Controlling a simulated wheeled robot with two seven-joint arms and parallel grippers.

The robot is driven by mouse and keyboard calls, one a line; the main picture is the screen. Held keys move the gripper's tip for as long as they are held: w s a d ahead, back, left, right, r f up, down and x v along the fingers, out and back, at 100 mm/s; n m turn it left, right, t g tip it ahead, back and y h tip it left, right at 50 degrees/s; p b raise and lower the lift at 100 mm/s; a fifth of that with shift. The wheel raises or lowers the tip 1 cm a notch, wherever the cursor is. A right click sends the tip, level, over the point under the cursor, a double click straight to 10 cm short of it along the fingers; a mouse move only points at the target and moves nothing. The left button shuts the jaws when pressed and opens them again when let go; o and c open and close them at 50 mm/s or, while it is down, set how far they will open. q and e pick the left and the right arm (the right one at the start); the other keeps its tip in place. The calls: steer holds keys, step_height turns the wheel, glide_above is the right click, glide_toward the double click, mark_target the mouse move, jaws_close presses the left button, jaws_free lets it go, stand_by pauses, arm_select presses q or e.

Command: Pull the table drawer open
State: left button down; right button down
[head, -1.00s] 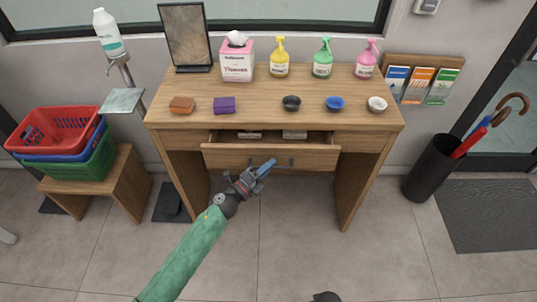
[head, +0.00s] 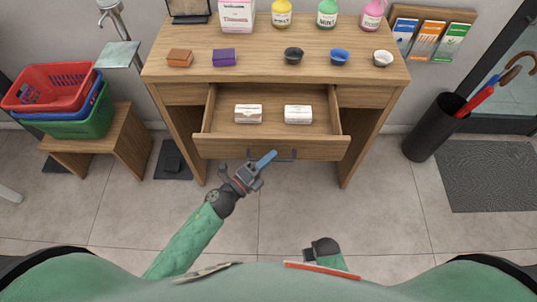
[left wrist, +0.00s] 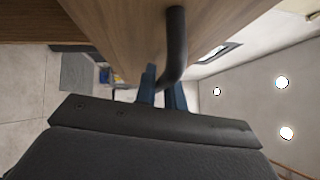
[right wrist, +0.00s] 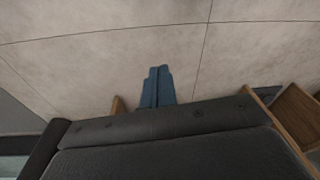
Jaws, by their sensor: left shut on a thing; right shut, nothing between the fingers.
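The table drawer (head: 215,147) is pulled well out of the wooden table (head: 270,72). My left gripper (head: 262,162) is at the drawer's front, on the dark bar handle (head: 285,156). In the left wrist view the blue fingers (left wrist: 162,90) are shut around the curved dark handle (left wrist: 175,45). In the right wrist view my right gripper (right wrist: 158,85) is shut and empty above the floor. In the head view only part of my right arm shows at the bottom.
Bowls, soap blocks and bottles stand on the tabletop. Stacked baskets (head: 60,105) sit on a low stool (head: 125,140) at left. An umbrella stand (head: 435,130) is at right. The floor before the table is clear.

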steer(key=shift+f, duration=0.1)
arm_select(q)
steer(key=c, duration=1.5)
jaws_free()
arm_select(e)
steer(key=shift+s+d+f, duration=0.1)
steer(key=shift+d, duration=0.05)
steer(key=shift+d, duration=0.1)
